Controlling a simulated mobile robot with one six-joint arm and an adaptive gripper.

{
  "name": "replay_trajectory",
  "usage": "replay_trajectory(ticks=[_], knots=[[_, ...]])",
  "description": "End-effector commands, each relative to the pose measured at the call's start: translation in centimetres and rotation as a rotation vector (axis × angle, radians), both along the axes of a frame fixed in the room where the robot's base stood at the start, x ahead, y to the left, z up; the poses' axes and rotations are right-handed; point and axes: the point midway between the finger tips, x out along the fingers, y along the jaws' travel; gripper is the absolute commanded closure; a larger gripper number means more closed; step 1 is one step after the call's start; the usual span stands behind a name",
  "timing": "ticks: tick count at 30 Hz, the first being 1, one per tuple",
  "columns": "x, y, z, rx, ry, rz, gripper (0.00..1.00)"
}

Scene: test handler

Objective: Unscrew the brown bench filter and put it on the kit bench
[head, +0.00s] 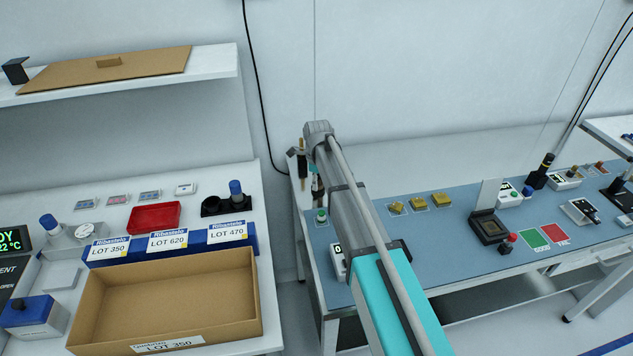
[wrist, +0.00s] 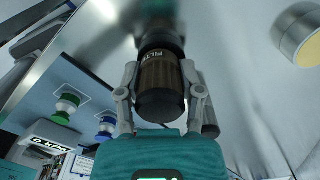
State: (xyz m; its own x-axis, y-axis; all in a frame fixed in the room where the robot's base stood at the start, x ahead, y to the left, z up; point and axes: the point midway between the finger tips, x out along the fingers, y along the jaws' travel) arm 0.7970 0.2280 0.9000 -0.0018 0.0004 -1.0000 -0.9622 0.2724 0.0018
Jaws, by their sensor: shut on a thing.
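The brown bench filter (wrist: 158,75) shows in the wrist view as a ribbed brown cylinder with a black lower end and white lettering. My gripper (wrist: 159,82) is shut on it, one finger on each side. The filter's far end meets a dark round fitting (wrist: 158,27); I cannot tell whether it is still threaded in. In the head view my arm reaches to the left end of the blue-topped bench (head: 450,205), and it mostly hides the gripper and filter. The white bench (head: 268,215) at left may be the kit bench; no label confirms it.
An open cardboard box (head: 255,300), a red tray (head: 153,217) and blue lot bins (head: 199,239) crowd the white bench. A green knob (wrist: 67,103) and a blue knob (wrist: 107,125) are left of the gripper. A gap separates the two benches.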

Motion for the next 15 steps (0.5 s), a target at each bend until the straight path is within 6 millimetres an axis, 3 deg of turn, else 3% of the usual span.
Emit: replay_trajectory(ticks=[15], knots=[[0.09,-0.02,0.61,-0.001,-0.002,-0.003,0.93]])
